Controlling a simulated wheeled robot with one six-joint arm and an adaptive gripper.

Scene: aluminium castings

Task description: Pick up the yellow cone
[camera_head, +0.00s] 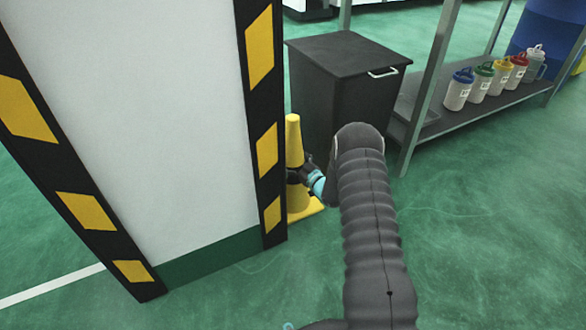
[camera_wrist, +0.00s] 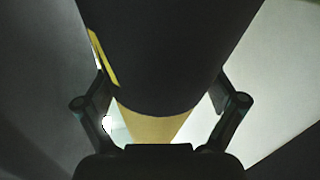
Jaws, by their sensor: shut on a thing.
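The yellow cone (camera_head: 294,140) stands upright on the green floor, beside the corner of the white pillar. It has a dark band around its middle and a yellow square base. My gripper (camera_head: 296,175) is shut on the cone at about the height of the dark band. In the wrist view the cone (camera_wrist: 152,127) fills the middle, mostly its dark band, between the two fingers of my gripper (camera_wrist: 160,110). The pillar hides part of the cone's left side in the head view. I cannot tell whether its base is off the floor.
The white pillar (camera_head: 130,120) with yellow and black corner guards stands close on the left. A dark lidded bin (camera_head: 345,95) is just behind the cone. A metal shelf (camera_head: 455,122) with several coloured-lid jugs stands at right. Green floor (camera_head: 480,240) is clear at front right.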

